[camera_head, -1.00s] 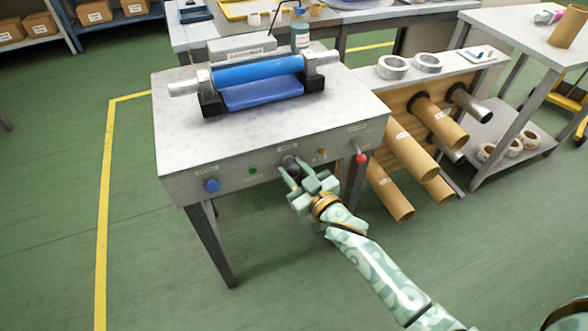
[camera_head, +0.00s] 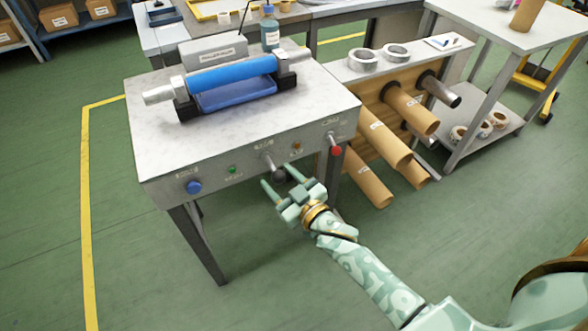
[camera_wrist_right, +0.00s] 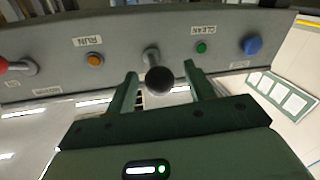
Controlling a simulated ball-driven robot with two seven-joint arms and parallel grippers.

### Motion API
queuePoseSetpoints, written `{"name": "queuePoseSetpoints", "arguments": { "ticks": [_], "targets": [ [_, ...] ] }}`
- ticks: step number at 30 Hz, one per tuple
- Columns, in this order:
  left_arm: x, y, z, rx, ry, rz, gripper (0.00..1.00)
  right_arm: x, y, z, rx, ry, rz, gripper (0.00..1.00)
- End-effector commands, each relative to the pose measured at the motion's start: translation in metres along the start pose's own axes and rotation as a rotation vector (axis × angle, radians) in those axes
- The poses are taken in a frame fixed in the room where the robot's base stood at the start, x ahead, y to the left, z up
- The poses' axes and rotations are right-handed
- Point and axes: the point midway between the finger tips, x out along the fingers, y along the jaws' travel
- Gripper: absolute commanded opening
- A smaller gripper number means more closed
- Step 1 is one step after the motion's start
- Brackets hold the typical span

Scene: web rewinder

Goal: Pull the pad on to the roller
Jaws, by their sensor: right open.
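The blue roller (camera_head: 232,73) lies across the top of the grey machine (camera_head: 140,152), between end mounts. The darker blue pad (camera_head: 237,94) lies along its front side; I cannot tell if they touch. A lever with a black knob (camera_head: 279,176) sticks out from the front panel and shows in the right wrist view (camera_wrist_right: 158,81). My right gripper (camera_head: 280,179) is open, with its fingertips on either side of the knob and gaps visible in the wrist view (camera_wrist_right: 160,72). My left gripper is not in view.
The panel also has a blue button (camera_head: 194,187), a green button (camera_head: 232,169), an orange button (camera_head: 297,147) and a red-knobbed lever (camera_head: 336,150). Cardboard tubes (camera_head: 370,180) stick out to the right. The floor to the left is clear.

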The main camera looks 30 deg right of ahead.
Motion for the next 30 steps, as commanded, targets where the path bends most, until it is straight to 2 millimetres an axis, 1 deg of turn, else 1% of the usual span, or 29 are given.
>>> {"name": "queuePoseSetpoints", "arguments": {
  "ticks": [2,5,12,15,18,21,24,30],
  "targets": [
    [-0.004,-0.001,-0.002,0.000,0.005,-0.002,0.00,-0.010,0.001,-0.002,0.001,0.000,0.001,0.53],
    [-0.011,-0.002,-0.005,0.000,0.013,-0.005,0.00,-0.030,0.001,-0.004,0.000,-0.001,0.001,0.53],
    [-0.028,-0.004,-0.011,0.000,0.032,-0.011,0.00,-0.097,0.001,-0.004,0.001,-0.002,0.000,0.53],
    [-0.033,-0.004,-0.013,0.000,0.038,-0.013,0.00,-0.121,0.001,-0.003,0.001,-0.002,0.001,0.53],
    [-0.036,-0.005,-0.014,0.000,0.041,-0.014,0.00,-0.140,0.000,-0.002,0.001,-0.001,0.000,0.53],
    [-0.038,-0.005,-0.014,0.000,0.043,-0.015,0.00,-0.153,0.000,-0.001,0.000,-0.001,0.000,0.53],
    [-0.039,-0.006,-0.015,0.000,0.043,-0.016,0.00,-0.159,0.000,-0.001,0.000,-0.001,0.000,0.53],
    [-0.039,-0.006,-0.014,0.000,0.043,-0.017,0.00,-0.161,0.000,0.000,0.000,-0.001,0.000,0.53]
  ]
}}
